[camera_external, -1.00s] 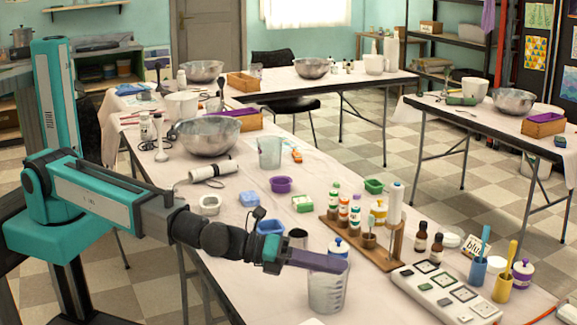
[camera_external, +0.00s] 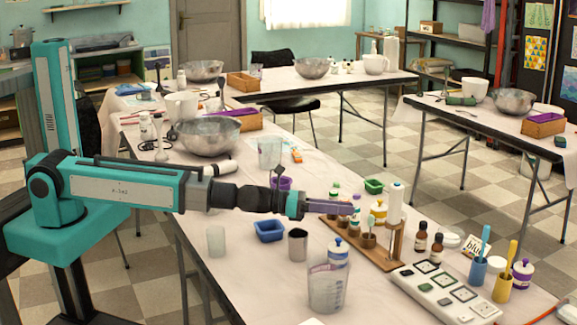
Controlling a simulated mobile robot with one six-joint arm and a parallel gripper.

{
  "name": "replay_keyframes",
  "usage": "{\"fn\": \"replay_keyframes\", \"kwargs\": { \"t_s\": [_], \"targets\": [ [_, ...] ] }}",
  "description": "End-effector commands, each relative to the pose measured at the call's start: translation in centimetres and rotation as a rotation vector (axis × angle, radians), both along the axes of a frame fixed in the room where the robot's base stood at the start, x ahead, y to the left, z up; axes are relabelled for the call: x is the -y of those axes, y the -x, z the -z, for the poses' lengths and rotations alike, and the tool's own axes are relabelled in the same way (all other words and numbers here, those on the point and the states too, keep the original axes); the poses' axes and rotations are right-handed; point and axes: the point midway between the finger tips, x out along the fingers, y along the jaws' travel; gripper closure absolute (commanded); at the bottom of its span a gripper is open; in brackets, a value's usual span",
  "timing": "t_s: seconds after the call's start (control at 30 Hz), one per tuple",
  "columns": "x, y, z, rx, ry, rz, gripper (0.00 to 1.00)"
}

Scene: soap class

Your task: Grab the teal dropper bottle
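Several small dropper bottles stand upright in a wooden rack (camera_external: 372,252) on the near table. A green-capped bottle (camera_external: 335,192) shows above the fingers.
A clear measuring beaker (camera_external: 327,290), a white jar with a blue lid (camera_external: 338,252) and a grey cup (camera_external: 298,245) stand below my gripper. A white tube (camera_external: 395,203) and brown bottles (camera_external: 421,238) stand right of the row. A switch panel (camera_external: 440,290) lies in front.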

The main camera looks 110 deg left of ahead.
Motion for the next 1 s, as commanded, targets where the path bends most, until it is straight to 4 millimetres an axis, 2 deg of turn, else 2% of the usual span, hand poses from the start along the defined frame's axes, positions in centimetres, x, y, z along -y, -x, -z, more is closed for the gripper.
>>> {"fn": "replay_keyframes", "kwargs": {
  "t_s": [0.03, 0.2, 0.4, 0.57, 1.0],
  "targets": [
    [-1.7, 0.8, 0.1, 0.001, -0.031, -0.005, 0.73],
    [-6.3, 2.9, -0.2, 0.008, -0.140, -0.011, 0.73],
    [-9.7, 4.8, -0.5, 0.015, -0.233, -0.016, 0.73],
    [-10.5, 5.4, -0.6, 0.017, -0.261, -0.016, 0.73],
    [-10.5, 5.3, 0.0, 0.017, -0.259, -0.016, 0.73]
  ]
}}
